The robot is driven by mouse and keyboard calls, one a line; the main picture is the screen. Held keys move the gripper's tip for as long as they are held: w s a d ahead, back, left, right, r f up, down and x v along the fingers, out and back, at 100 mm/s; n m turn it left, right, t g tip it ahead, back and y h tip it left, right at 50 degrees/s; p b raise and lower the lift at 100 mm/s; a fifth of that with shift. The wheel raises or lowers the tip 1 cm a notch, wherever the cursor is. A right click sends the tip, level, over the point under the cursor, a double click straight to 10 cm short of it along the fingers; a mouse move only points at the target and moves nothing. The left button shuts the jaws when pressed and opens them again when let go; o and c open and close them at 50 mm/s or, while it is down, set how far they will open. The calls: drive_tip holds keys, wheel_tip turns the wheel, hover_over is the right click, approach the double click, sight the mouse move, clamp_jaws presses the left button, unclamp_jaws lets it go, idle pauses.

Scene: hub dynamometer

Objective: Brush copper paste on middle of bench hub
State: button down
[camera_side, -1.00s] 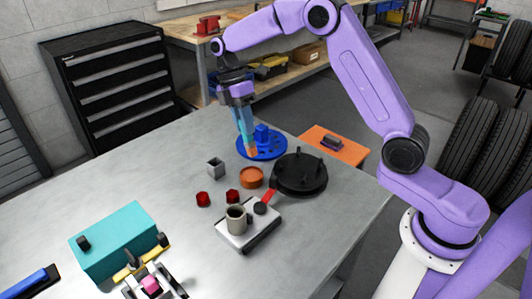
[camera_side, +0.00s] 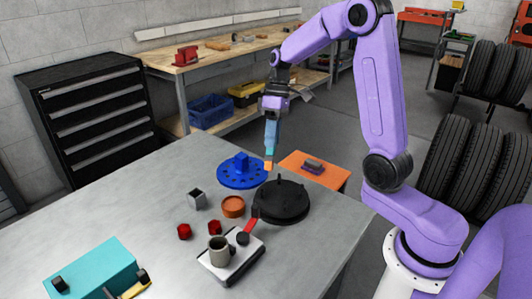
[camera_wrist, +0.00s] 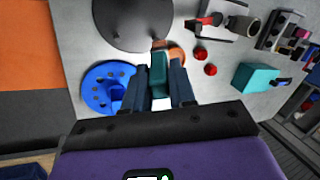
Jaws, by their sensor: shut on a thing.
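My gripper (camera_side: 271,143) is shut on a brush (camera_wrist: 159,76) with a teal body and an orange-brown tip; it points down. In the side view the tip appears at the right edge of a blue round flange (camera_side: 232,181) with holes and a raised centre boss, near a black round plate (camera_side: 280,203) with upright studs. Whether the tip touches anything is unclear. The blue flange (camera_wrist: 92,94) and black plate (camera_wrist: 130,22) also show in the wrist view. Which of the two is the bench hub is unclear. An orange-brown round dish (camera_side: 233,207), possibly the paste, lies left of the black plate.
A grey open cube (camera_side: 197,199), two small red pieces (camera_side: 184,232) and a silver device (camera_side: 228,266) with a mug (camera_side: 219,251) lie nearer the camera. A teal box (camera_side: 95,272) stands at front left. An orange stand (camera_side: 325,176) is beyond the table edge.

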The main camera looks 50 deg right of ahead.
drive_tip(key=shift+s+d+f, duration=0.1)
drive_tip(key=shift+d+f, duration=0.4)
drive_tip(key=shift+d, duration=0.1)
drive_tip(key=shift+f, duration=3.6)
drive_tip(key=shift+s+f, duration=0.15)
drive_tip(key=shift+s, duration=3.05)
drive_tip(key=shift+w, duration=3.1)
drive_tip(key=shift+s+d, duration=0.5)
drive_tip(key=shift+s, duration=2.55)
drive_tip(key=shift+w+r, duration=0.7)
drive_tip(key=shift+w, duration=2.45)
wheel_tip(320, 180, up, 6)
drive_tip(key=shift+r, duration=0.25)
